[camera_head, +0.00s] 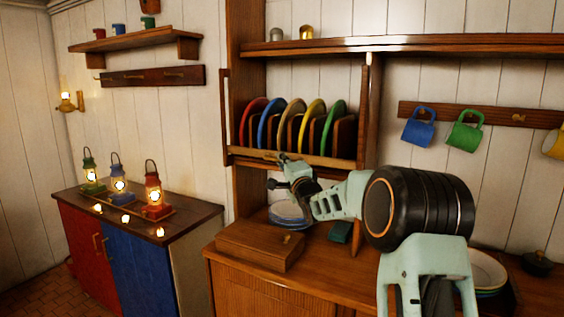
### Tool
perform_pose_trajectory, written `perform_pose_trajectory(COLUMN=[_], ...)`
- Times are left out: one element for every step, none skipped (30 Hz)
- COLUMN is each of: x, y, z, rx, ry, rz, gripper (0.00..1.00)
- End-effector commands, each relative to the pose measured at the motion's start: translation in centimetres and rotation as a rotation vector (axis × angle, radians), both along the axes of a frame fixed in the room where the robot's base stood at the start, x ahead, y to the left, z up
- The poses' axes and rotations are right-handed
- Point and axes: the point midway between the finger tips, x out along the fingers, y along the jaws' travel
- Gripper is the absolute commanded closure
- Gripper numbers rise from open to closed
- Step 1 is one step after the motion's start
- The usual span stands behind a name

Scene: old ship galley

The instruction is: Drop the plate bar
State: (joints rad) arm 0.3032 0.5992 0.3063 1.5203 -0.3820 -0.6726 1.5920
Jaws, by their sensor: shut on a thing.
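The plate bar (325,160) is a light wooden strip across the front of the plate rack. It runs along the bottom edge of the rack opening. Several coloured plates stand upright behind it, among them a red plate (246,118), a blue plate (266,116), a yellow plate (309,117) and a green plate (335,115). My gripper (283,158) is at the middle-left part of the bar and is shut on it. The fingertips are small in the picture and the exact grip is hard to see.
A wooden box (255,247) stands on the counter (330,268) below the rack. Stacked plates (288,213) lie behind my arm. Mugs (418,132) hang from a rail at right. Lit lanterns (153,190) stand on the left cabinet (188,222).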

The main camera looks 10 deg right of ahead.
Motion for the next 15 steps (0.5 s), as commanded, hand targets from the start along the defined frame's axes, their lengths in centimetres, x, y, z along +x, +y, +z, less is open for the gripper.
perform_pose_trajectory(x=[0.01,0.00,0.01,0.00,0.00,0.00,0.00,0.00,0.00,0.00,0.00,0.00,0.00,0.01,-0.02], y=[0.09,0.08,0.09,0.08,0.09,0.09,0.08,0.09,0.08,0.07,0.07,0.05,0.05,0.04,0.03], z=[-0.85,-0.88,-0.92,-0.94,-0.94,-0.91,-0.88,-0.83,-0.76,-0.72,-0.68,-0.63,-0.60,-0.58,-0.55], rx=[-0.001,-0.001,0.000,0.000,0.000,-0.001,-0.001,-0.001,0.000,0.000,0.000,0.000,0.000,0.000,0.000], ry=[0.015,0.015,0.017,0.017,0.017,0.016,0.015,0.014,0.013,0.012,0.012,0.011,0.010,0.010,0.009], rz=[0.001,0.001,0.001,0.001,0.001,0.001,0.001,0.001,0.001,0.002,0.002,0.001,0.001,0.001,0.001], gripper=[1.00,1.00,0.89,0.86,0.82,0.78,0.75,0.73,0.73,0.73,0.73,0.73,0.73,0.73,0.73])
